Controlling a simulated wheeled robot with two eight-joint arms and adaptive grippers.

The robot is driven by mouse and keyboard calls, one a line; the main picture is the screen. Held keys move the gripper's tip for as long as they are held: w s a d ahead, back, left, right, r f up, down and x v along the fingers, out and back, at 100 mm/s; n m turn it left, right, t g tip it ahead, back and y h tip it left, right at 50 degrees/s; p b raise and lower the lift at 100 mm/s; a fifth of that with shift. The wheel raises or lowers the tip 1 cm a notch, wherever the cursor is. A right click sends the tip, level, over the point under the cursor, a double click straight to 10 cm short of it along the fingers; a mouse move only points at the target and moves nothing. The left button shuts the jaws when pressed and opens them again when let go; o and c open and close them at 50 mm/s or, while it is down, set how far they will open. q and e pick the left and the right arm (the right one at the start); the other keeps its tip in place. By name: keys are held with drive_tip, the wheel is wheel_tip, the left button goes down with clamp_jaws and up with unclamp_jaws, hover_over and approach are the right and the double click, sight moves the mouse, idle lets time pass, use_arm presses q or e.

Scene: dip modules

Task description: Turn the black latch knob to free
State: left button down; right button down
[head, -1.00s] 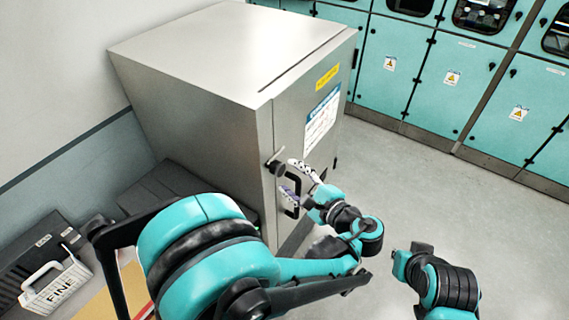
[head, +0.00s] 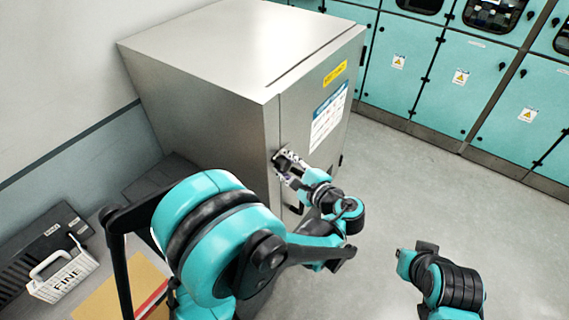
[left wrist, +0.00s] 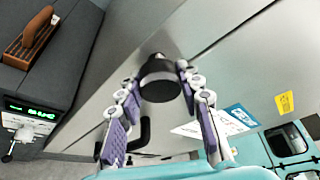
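The black latch knob (left wrist: 158,80) is on the front of the grey metal cabinet (head: 225,55), near the door edge. In the left wrist view it sits between the two open fingers of my left gripper (left wrist: 155,100). In the head view my left gripper (head: 287,166) is at the knob and partly covers it. The fingers are spread around the knob; I cannot tell whether either one touches it. A black door handle (head: 296,205) is just below, partly hidden by my left wrist. My right arm shows at the lower right, but its gripper's fingers are not clear.
Teal cabinets (head: 405,75) line the back wall. The grey floor (head: 410,190) between is clear. A white basket marked FINE (head: 62,277) stands at the lower left. A yellow label (head: 335,73) and a poster (head: 329,116) are on the cabinet door.

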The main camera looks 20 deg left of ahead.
use_arm(q)
drive_tip(key=shift+f+n+t+b, duration=0.25)
drive_tip(key=shift+n+b, duration=0.45)
drive_tip(key=shift+b, duration=0.4)
drive_tip(key=n+t+y+b, duration=0.1)
drive_tip(key=n+b, duration=0.2)
drive_tip(key=n+t+b, duration=0.1)
drive_tip(key=n+b, duration=0.2)
drive_tip(key=b, duration=0.1)
drive_tip(key=shift+y, duration=0.4)
drive_tip(key=n+y+b, duration=0.1)
drive_tip(key=n+b, duration=0.2)
drive_tip(key=n, duration=0.2)
drive_tip(key=shift+t+y+b, duration=0.25)
drive_tip(key=shift+y+b, duration=0.1)
drive_tip(key=shift+y, duration=0.05)
drive_tip(key=n+y+b, duration=0.1)
drive_tip(key=n+b, duration=0.1)
drive_tip(key=n, duration=0.1)
drive_tip(key=shift+r+n+y, duration=0.15)
drive_tip(key=shift+n+y, duration=0.25)
drive_tip(key=shift+r+n+g+y+b, duration=0.1)
drive_tip(key=shift+n+g+y+b, duration=0.3)
drive_tip(key=shift+n, duration=0.6)
